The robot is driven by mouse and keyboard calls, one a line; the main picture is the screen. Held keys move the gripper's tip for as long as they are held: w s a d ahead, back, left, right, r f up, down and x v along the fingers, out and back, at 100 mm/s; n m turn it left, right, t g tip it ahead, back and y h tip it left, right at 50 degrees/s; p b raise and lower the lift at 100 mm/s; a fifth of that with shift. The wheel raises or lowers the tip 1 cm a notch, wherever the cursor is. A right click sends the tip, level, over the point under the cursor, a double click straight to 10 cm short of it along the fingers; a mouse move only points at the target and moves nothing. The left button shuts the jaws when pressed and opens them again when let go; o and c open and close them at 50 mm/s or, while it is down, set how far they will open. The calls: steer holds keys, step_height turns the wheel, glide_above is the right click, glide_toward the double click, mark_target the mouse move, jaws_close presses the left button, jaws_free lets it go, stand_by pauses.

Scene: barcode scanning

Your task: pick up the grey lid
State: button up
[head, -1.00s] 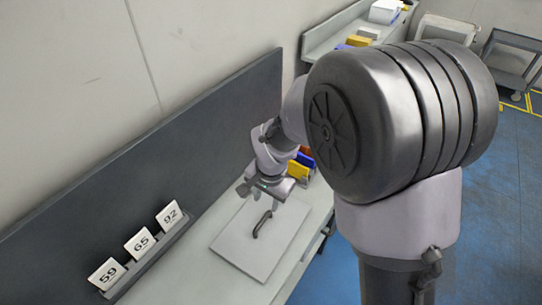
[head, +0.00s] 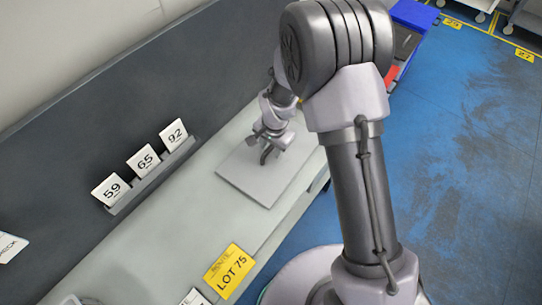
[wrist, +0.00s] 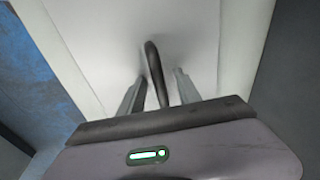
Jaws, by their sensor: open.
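The grey lid (head: 255,181) is a flat light-grey square plate lying on the bench top. A dark curved handle (head: 265,156) stands up near its middle. My gripper (head: 270,150) is low over the lid at the handle. In the wrist view, my gripper (wrist: 160,76) is open, with one finger on each side of the handle (wrist: 155,70). I cannot tell whether either finger touches it. The lid (wrist: 100,42) lies beneath; its lower part is hidden by the gripper body.
A rack (head: 150,180) with white number cards 59, 65 and 92 stands along the dark back panel (head: 80,130). A yellow LOT 75 card (head: 229,271) lies near the front edge. The bench (head: 175,235) between the lid and that card is mostly clear.

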steer(key=shift+r, duration=0.1)
steer(key=shift+c, duration=0.2)
jaws_close()
stand_by(1.1)
